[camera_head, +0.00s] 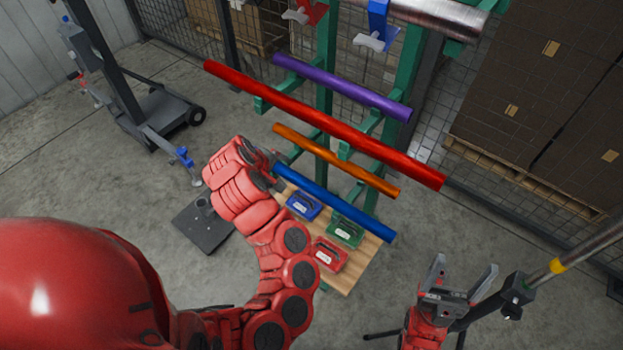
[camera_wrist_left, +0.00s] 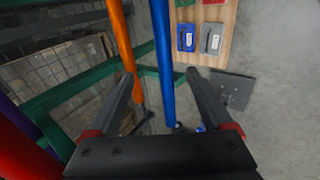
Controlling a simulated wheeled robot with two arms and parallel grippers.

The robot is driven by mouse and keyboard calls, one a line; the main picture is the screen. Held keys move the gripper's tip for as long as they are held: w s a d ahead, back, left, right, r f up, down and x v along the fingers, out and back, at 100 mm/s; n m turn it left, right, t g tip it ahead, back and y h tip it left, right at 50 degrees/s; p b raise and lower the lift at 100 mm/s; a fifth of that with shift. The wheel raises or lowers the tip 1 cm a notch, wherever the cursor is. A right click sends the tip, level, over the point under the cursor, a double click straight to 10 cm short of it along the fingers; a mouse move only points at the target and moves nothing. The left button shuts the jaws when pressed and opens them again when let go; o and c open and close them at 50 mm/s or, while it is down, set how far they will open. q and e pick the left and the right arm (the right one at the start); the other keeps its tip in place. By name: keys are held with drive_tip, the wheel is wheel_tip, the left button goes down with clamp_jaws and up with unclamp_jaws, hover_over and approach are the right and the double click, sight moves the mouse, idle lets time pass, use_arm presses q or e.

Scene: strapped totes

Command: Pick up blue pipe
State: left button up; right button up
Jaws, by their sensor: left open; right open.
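The blue pipe (camera_head: 340,208) lies slanted on the green rack (camera_head: 325,60), the lowest of the pipes in the head view. My left gripper (camera_head: 268,160) is at its left end, partly hidden by my own red arm. In the left wrist view, the blue pipe (camera_wrist_left: 163,60) runs lengthwise between the two open fingers of my left gripper (camera_wrist_left: 163,74). I cannot tell how deep it sits between them; no grip shows. My right gripper (camera_head: 464,272) is open and empty at the lower right, well apart from the rack.
An orange pipe (camera_head: 345,165) lies just above the blue one; in the wrist view, the orange pipe (camera_wrist_left: 122,40) passes close by the left finger. Red (camera_head: 400,160) and purple (camera_head: 350,88) pipes lie higher. A wooden board (camera_head: 347,280) with small cases stands below.

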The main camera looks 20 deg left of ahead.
use_arm(q)
drive_tip(key=b, duration=0.9)
hover_over(303, 184)
drive_tip(key=s+a, duration=0.1)
drive_tip(key=s, duration=0.2)
drive_tip(key=f, duration=0.9)
drive_tip(key=shift+w+f, duration=0.2)
drive_tip(key=shift+h, duration=0.3)
drive_tip(key=shift+p+x, duration=0.4)
drive_tip(key=shift+x, duration=2.6)
drive_tip(key=shift+s+a+f, duration=0.1)
drive_tip(key=shift+s+f, duration=0.05)
drive_tip(key=shift+s, duration=0.05)
clamp_jaws()
